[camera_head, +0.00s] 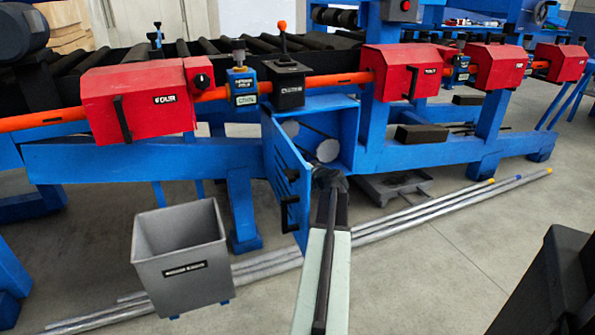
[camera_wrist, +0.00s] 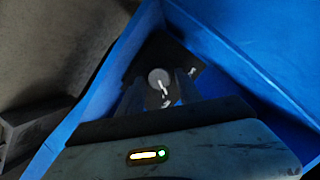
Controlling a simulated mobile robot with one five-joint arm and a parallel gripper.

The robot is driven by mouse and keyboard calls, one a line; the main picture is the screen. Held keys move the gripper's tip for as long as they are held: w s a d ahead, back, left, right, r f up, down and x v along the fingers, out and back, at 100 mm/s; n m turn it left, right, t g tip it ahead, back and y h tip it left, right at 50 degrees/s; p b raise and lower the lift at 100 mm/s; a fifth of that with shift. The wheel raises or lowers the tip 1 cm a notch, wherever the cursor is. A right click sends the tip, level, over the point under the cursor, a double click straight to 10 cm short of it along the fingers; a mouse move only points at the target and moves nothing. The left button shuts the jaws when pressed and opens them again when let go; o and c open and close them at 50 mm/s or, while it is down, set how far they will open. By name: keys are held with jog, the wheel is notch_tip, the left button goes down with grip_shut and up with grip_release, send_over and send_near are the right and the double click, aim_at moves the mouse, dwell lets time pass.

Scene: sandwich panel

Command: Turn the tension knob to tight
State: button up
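A round grey knob (camera_wrist: 158,78) with a white pointer line sits on a dark plate (camera_wrist: 160,52) inside a blue box in the wrist view. The pointer runs down and slightly right; small white marks on the plate are too small to read. My gripper (camera_wrist: 160,92) has its two dark fingers apart, one at each side of the knob's lower part. I cannot tell whether they touch it. In the head view my gripper (camera_head: 330,178) is at the mouth of the open blue cabinet (camera_head: 343,118) and hides part of its inside.
The cabinet's blue door (camera_head: 284,165) stands open at the left of my arm. A grey bin (camera_head: 182,258) stands on the floor further left. Long metal pipes (camera_head: 440,205) lie on the floor. Red housings (camera_head: 397,72) and an orange bar (camera_head: 340,80) run above the cabinet.

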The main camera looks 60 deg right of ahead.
grip_shut()
jog(key=shift+d+f+m+b, duration=0.15)
jog(key=shift+f+m+b, duration=0.05)
jog(key=shift+m+b, duration=0.3)
jog(key=shift+r+m+t+y, duration=0.15)
jog(key=shift+m+t+y, duration=0.15)
jog(key=shift+m+t, duration=0.25)
jog(key=shift+o, duration=2.2)
grip_release()
jog(key=shift+s, duration=0.1)
jog(key=p+v, duration=0.1)
jog(key=v, duration=0.6)
jog(key=shift+s+a+p, duration=0.2)
jog(key=shift+s+p, duration=0.05)
jog(key=shift+p, duration=0.05)
jog(key=shift+r, duration=0.15)
